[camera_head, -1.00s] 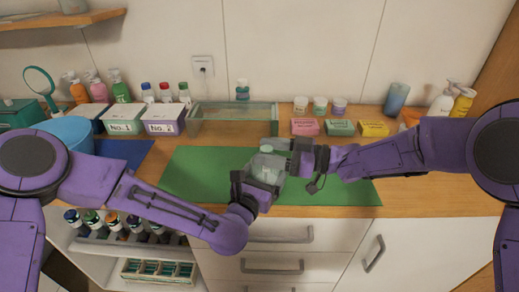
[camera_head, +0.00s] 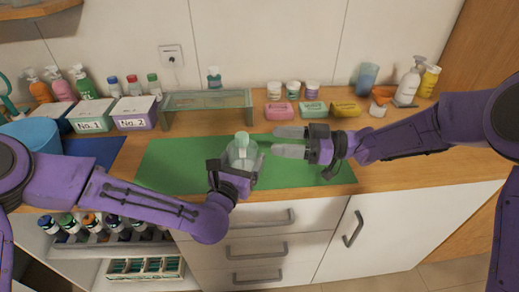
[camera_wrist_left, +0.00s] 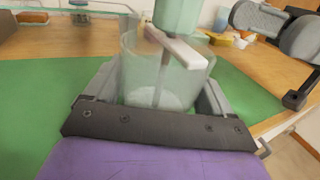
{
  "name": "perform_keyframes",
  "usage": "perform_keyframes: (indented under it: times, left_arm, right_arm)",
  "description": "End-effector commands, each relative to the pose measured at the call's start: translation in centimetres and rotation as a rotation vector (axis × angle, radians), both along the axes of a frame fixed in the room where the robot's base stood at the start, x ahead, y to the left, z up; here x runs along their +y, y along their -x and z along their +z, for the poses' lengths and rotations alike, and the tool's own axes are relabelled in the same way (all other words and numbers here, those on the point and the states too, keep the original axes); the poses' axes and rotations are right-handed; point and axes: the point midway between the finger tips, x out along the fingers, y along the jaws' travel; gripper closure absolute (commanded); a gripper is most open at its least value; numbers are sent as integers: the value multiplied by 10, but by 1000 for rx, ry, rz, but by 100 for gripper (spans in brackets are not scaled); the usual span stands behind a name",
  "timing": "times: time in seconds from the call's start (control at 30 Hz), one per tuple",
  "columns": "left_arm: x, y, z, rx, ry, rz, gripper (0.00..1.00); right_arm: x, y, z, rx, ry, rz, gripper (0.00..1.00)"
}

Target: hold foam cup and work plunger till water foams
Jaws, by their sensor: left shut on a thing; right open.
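The clear foam cup (camera_head: 234,158) is upright over the green mat, held in my left gripper (camera_head: 238,166), whose fingers close on its two sides. In the left wrist view the cup (camera_wrist_left: 135,75) shows see-through walls and a whitish layer (camera_wrist_left: 165,100) low inside; I cannot tell whether that is foam. The plunger's pale green knob (camera_head: 242,138) stands above the cup. In the wrist view the knob (camera_wrist_left: 178,14) sits over a pale bar and a thin rod down into the cup. My right gripper (camera_head: 277,142) is open and empty, just right of the knob, apart from it.
The green mat (camera_head: 175,165) has free room on both sides of the cup. A glass stand (camera_head: 205,100), boxes No. 1 (camera_head: 92,115) and No. 2 (camera_head: 134,113) and several bottles line the back. Soap bars, small jars and a blue cup (camera_head: 366,78) stand back right.

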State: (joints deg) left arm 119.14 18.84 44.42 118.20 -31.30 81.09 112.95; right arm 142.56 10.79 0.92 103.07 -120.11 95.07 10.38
Motion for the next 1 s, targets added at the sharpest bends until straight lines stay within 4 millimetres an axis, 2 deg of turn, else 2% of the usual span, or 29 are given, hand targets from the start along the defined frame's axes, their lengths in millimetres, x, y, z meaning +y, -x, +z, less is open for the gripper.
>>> perform_keyframes:
  times: [0.03,0.07,0.1,0.33,0.43,0.8,1.0]
  left_arm:
    - [0,0,0,-1,0,0,63]
    - [0,0,0,-1,0,0,10]
    - [0,0,0,-1,0,0,0]
    - [0,1,0,0,0,0,0]
    - [4,9,0,0,1,0,0]
    - [38,90,0,2,1,0,0]
    - [46,110,0,0,0,0,0]
  right_arm:
    - [0,0,0,0,0,0,41]
    - [0,0,0,0,0,0,41]
    - [0,0,0,0,0,0,41]
    - [0,0,0,0,0,0,41]
    - [0,0,0,0,0,0,41]
    - [0,0,0,0,0,0,41]
    - [0,0,0,0,0,0,41]
